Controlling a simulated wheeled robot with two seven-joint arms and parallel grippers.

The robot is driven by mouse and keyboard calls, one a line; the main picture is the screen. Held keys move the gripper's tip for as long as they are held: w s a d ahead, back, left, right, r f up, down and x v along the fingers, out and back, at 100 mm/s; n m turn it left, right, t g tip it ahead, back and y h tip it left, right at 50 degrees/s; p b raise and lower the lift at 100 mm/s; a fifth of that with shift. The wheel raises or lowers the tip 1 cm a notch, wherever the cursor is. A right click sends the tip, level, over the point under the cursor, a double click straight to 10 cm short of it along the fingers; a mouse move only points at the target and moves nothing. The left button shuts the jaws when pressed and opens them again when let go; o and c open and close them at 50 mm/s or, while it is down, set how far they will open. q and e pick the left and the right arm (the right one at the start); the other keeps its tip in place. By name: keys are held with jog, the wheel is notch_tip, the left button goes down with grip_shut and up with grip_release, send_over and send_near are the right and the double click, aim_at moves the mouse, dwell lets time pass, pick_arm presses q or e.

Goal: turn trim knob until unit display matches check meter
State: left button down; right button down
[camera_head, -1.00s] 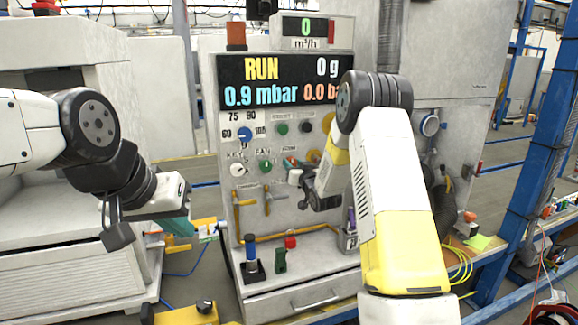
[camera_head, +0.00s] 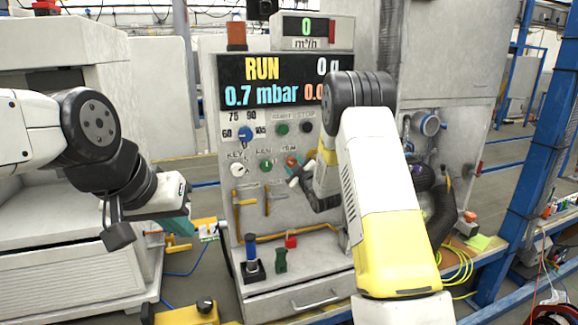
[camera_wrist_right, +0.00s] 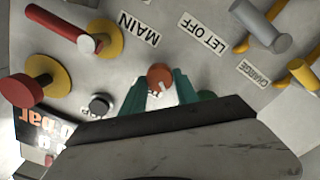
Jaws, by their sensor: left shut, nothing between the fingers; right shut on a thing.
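The trim knob (camera_head: 291,160) is a small orange-red knob on the grey panel, under a label reading TRIM. In the right wrist view the knob (camera_wrist_right: 159,76) sits between the green fingertips of my right gripper (camera_wrist_right: 158,88), which is shut on it. The unit display (camera_head: 262,82) reads RUN and 0.7 mbar; my right arm hides its right end. A smaller green-digit meter (camera_head: 305,28) on top reads 0 m³/h; I cannot tell whether it is the check meter. My left gripper (camera_head: 184,222) is shut and empty, left of the panel.
Beside the knob are a green knob (camera_head: 265,166), a white key switch (camera_head: 238,169) and a blue selector (camera_head: 244,134).

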jog(key=n, duration=0.6)
jog(key=shift+a+f, duration=0.1)
jog(key=n, duration=0.6)
jog(key=shift+f+n, duration=0.1)
jog(key=shift+n, duration=0.2)
dwell(0.3)
jog(key=c, duration=0.9)
grip_release()
jog(key=shift+c, duration=0.2)
jog(key=shift+s, duration=0.1)
jog(key=v, duration=0.7)
jog(key=shift+s, duration=0.3)
